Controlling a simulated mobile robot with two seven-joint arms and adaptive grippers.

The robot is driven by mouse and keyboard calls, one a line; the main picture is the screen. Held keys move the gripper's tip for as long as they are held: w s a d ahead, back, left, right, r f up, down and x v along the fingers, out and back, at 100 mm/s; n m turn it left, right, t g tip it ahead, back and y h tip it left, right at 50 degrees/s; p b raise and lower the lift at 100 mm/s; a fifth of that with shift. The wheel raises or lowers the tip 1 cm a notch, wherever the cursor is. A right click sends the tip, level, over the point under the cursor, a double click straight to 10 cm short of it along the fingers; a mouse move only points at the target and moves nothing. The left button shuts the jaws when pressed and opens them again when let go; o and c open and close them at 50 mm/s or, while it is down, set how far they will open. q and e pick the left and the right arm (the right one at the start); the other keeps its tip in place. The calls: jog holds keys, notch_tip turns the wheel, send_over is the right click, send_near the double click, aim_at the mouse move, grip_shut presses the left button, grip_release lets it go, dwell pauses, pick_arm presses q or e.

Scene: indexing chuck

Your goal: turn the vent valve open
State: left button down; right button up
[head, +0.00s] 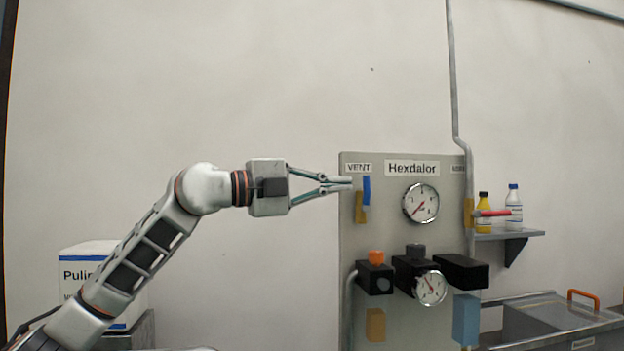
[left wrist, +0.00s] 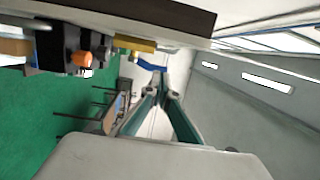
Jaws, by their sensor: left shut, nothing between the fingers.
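The vent valve has a blue lever handle (head: 366,191) standing upright in front of a brass-coloured body (head: 360,208). It sits under the VENT label (head: 359,168) at the panel's upper left. My left gripper (head: 346,184) is shut and empty, its fingertips just left of the handle's upper part. In the left wrist view the fingertips (left wrist: 171,84) are close to the blue handle (left wrist: 151,67), with the brass body (left wrist: 135,45) beyond. I cannot tell whether they touch it. My right gripper is not in view.
The grey panel (head: 400,320) carries an upper gauge (head: 420,203), a regulator with a lower gauge (head: 430,288), an orange knob (head: 376,257) and a red lever (head: 492,213) at right. A shelf (head: 510,234) holds two bottles.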

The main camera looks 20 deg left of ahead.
aim_at(364, 181)
pick_arm(q)
jog(key=shift+p+x, duration=0.3)
jog(key=shift+x, duration=1.05)
jog(key=shift+w+d+r, duration=0.15)
jog(key=shift+w+d, duration=0.15)
jog(key=shift+d, duration=0.1)
jog(key=shift+a, duration=0.1)
jog(key=shift+a, duration=0.1)
